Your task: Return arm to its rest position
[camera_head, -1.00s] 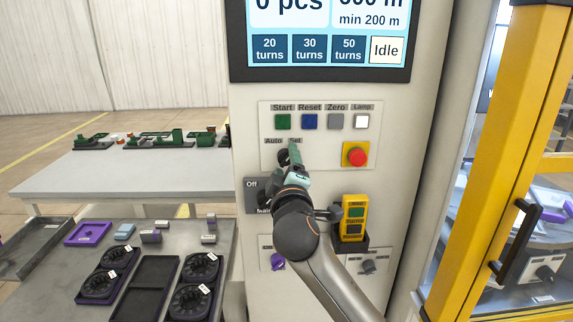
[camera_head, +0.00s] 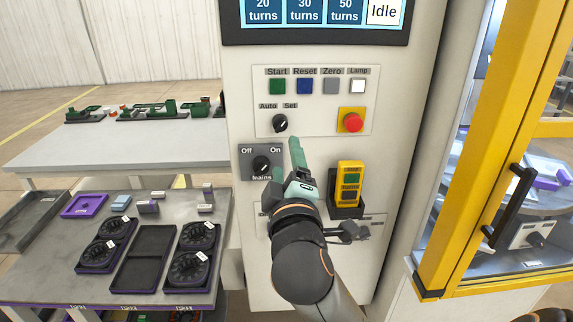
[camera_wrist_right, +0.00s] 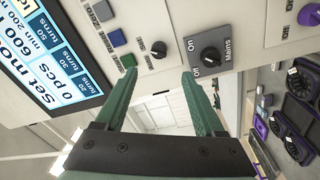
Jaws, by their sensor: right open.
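My right gripper (camera_head: 287,163) is in front of the machine's control panel (camera_head: 355,90), beside the Mains knob (camera_head: 261,165) and below the Auto/Set knob (camera_head: 280,123). Its two green fingers are apart with nothing between them, and it touches neither knob. In the right wrist view the open fingers (camera_wrist_right: 160,76) point toward the panel, with the Mains knob (camera_wrist_right: 210,57) and the Auto/Set knob (camera_wrist_right: 159,49) ahead of them. My right arm reaches up from the bottom of the head view and hides part of the lower panel. My left gripper is not in view.
A yellow pendant (camera_head: 348,183) sits in a black holder right of my gripper. A red emergency button (camera_head: 353,122) is above it. A yellow-framed door with a black handle (camera_head: 508,205) stands at right. Tables (camera_head: 120,155) with trays and spools are at left.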

